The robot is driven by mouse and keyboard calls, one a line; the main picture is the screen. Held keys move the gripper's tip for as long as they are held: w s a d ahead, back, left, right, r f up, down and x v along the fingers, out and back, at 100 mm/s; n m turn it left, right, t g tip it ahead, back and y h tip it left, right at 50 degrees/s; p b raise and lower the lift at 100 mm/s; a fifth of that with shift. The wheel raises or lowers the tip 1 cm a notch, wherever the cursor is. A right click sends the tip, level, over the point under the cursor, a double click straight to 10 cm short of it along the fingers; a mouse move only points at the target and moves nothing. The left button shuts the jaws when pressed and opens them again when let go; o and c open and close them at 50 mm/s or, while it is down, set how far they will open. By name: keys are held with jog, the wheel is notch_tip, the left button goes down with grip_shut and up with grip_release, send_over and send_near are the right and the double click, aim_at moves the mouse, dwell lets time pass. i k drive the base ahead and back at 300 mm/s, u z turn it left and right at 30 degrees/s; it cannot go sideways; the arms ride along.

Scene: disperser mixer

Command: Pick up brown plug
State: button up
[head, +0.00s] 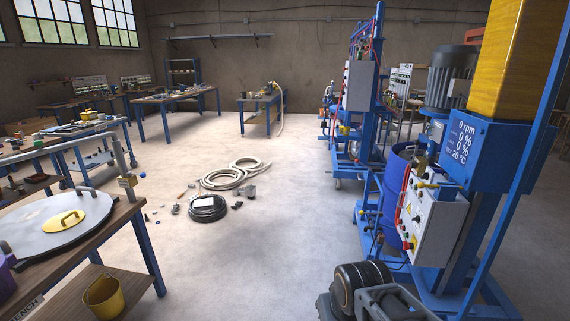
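I cannot surely pick out a brown plug in the head view. Several small parts lie on the floor around the pale coiled hose (236,174) and the black coil (207,208). They are too small to name for sure. One is a small brownish piece (181,195) left of the hose; whether it is a plug I cannot tell. A grey fitting (249,191) lies right of the black coil. Black and grey links of my arm show at the bottom right. My gripper itself cannot be made out.
A workbench (110,235) with a large round lid (58,222) stands at the near left, a yellow bucket (103,297) on its lower shelf. The blue mixer machine (480,215) and a blue drum (398,185) stand at right.

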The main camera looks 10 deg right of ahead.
aim_at(380, 238)
jog(key=z, duration=0.45)
jog(key=i, duration=2.45)
jog(key=z, duration=0.4)
